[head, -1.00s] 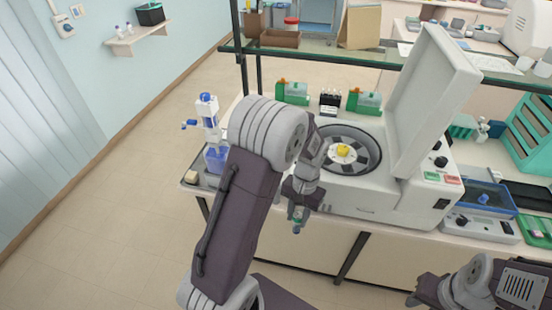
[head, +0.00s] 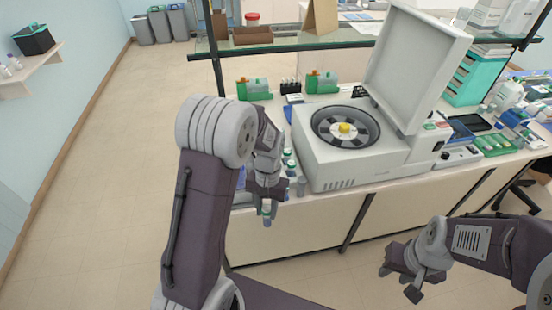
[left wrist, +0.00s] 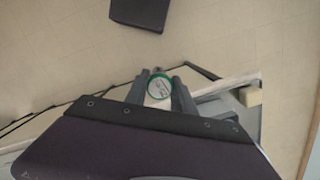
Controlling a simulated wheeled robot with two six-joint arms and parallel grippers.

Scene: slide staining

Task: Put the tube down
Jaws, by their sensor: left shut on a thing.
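My left gripper (head: 266,203) is shut on a small tube (head: 267,216) with a green cap. It holds the tube just in front of the bench's front edge, over the floor. In the left wrist view the tube's round green-rimmed cap (left wrist: 159,87) sits between the two fingers. My right gripper (head: 400,282) is at the lower right, in front of the bench, with its fingers apart and nothing between them.
A centrifuge (head: 318,163) with its lid up and rotor showing stands on the bench right of my left gripper. Small bottles (head: 289,163) stand between them, partly hidden by my arm. Green-and-grey devices (head: 322,82) stand behind. A teal rack (head: 470,78) is farther right.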

